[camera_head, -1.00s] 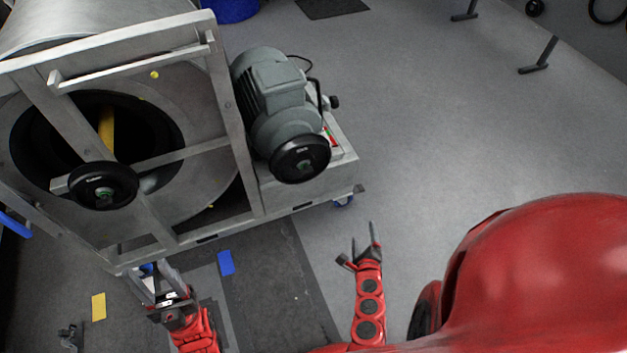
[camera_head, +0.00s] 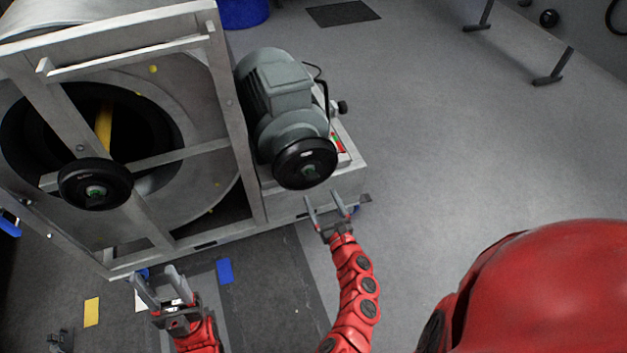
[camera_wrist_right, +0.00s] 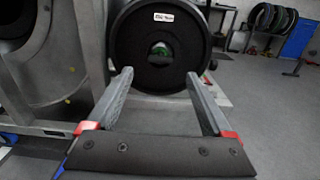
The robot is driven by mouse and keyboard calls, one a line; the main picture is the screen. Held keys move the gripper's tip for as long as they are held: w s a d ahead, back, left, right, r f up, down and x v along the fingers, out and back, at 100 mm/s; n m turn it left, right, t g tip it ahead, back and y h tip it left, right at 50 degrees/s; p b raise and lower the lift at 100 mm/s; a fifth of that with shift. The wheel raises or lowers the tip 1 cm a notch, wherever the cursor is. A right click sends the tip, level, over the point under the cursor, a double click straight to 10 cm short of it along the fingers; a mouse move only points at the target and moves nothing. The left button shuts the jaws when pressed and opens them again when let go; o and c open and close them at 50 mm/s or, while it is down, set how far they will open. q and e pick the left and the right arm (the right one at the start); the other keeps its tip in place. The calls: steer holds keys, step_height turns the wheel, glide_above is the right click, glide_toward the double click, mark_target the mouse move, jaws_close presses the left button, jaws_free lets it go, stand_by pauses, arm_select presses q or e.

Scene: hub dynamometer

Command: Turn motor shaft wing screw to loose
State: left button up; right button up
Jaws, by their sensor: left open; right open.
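The grey motor (camera_head: 284,95) sits on the metal frame's side platform, with a black round disc (camera_head: 305,163) on its front end. A small green part (camera_head: 309,171) shows at the disc's centre; I cannot make out a wing shape. In the right wrist view the disc (camera_wrist_right: 158,68) is straight ahead, with the green centre (camera_wrist_right: 160,50) between and beyond the fingertips. My right gripper (camera_head: 329,203) is open and empty, just below and in front of the disc, apart from it. My left gripper (camera_head: 160,284) is open and empty, low in front of the frame.
The metal frame (camera_head: 233,125) holds a large drum with a second black disc (camera_head: 95,184) at left. The floor to the right is clear.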

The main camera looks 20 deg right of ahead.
mark_target(313, 179)
steer(key=w+b, duration=0.1)
steer(key=w, duration=0.6)
steer(key=shift+w, duration=0.3)
jaws_close()
